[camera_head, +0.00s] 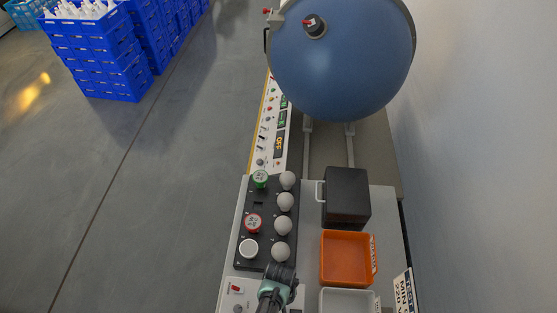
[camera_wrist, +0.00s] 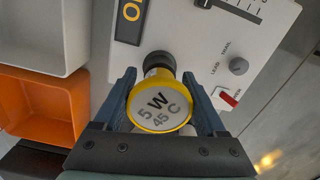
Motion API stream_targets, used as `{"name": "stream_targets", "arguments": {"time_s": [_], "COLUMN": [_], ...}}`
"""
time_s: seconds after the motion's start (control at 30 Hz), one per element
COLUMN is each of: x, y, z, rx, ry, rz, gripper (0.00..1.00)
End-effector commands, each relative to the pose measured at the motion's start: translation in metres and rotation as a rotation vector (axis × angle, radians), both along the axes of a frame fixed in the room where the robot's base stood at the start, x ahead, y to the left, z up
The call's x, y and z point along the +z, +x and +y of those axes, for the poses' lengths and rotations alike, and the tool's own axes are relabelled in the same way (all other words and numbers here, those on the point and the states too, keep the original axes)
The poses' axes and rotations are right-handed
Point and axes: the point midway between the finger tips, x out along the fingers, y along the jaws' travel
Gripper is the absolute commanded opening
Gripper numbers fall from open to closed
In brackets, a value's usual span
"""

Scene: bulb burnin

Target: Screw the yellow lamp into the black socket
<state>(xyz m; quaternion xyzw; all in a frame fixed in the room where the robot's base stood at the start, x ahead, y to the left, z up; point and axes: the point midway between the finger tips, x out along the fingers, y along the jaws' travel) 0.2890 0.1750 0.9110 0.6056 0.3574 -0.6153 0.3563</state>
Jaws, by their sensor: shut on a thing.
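The yellow lamp (camera_wrist: 160,106) has a yellow rim and a pale face marked "5 W 45 C", which faces the wrist camera. My gripper (camera_wrist: 159,76) is shut on it, one dark finger on each side. The black socket (camera_wrist: 157,59) stands on a white panel directly beyond the lamp, and the lamp covers part of it. The lamp looks in line with the socket; I cannot tell how far its base is inside. In the head view my gripper (camera_head: 277,277) is over the near end of the bench and hides lamp and socket.
A black rack (camera_head: 265,228) holds green, red and white-topped lamps and several grey bulbs. An orange tray (camera_head: 347,258), a pale tray (camera_head: 347,300) and a black box (camera_head: 346,197) stand to its right. A big blue sphere (camera_head: 340,60) is farther back. The white panel has a red switch (camera_wrist: 229,98).

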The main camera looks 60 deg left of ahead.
Motion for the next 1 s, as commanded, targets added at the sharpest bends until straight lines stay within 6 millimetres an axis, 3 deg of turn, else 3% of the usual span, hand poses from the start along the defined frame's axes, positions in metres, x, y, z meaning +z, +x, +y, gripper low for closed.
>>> {"name": "stream_targets", "arguments": {"time_s": [0.03, 0.8, 1.0], "x": [0.0042, 0.0043, 0.0045], "y": [0.0158, 0.0093, 0.0065], "z": [0.0027, 0.0087, 0.0110], "rx": [-0.071, -1.086, -1.272], "ry": [0.011, 0.014, 0.014], "rz": [-0.035, -0.030, -0.024], "gripper": [0.18, 0.17, 0.17]}}
